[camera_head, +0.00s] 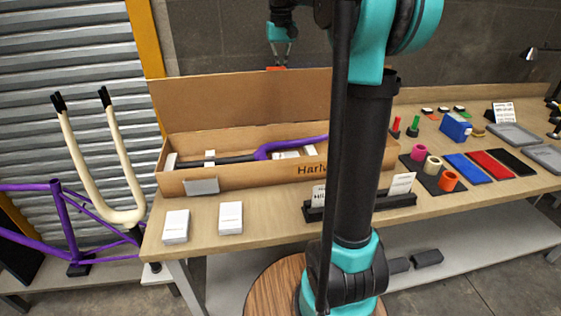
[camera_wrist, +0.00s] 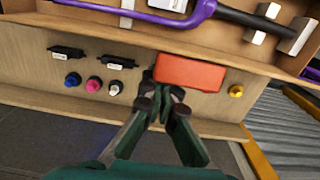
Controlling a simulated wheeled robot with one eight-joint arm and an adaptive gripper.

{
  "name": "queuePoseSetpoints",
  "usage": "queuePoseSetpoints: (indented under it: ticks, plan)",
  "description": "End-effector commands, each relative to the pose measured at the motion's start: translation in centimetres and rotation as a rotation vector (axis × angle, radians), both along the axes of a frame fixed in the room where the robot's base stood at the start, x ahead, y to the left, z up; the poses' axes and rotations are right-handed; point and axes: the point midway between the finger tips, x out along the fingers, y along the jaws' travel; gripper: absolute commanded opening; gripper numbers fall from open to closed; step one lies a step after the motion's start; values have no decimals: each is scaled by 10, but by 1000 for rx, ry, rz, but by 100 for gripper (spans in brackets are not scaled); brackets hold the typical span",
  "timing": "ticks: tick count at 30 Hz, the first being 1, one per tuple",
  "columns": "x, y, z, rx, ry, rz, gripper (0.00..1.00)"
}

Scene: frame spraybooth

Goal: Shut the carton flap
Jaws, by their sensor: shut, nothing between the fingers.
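A long brown cardboard carton (camera_head: 285,171) stands on the workbench. Its wide flap (camera_head: 240,100) stands up along the back side, so the carton is open. A purple fork with a black steerer tube (camera_head: 232,159) lies inside among white pieces. In the wrist view the carton (camera_wrist: 225,45) crosses the top, with the fork (camera_wrist: 190,22) in it. My gripper (camera_head: 279,63) hangs behind the flap, near its top edge in the picture. In the wrist view my gripper (camera_wrist: 161,97) is shut and empty, beside a red block (camera_wrist: 190,72). I cannot tell whether they touch.
Behind the carton lie black clips (camera_wrist: 115,62) and several small knobs (camera_wrist: 93,86). White boxes (camera_head: 231,217) sit before the carton. A card holder (camera_head: 400,201) stands at front. Coloured parts and trays (camera_head: 513,134) fill the right bench.

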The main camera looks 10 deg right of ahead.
Motion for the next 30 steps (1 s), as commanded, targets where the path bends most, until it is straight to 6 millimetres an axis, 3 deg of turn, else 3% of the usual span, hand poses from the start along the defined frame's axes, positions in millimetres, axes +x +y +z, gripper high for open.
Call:
queuePoseSetpoints:
  ticks: [16, 30]
  plan:
    - [-23, 0, -6, 0, 0, 0, 0]
    - [-28, 0, -7, 0, 0, 0, 0]
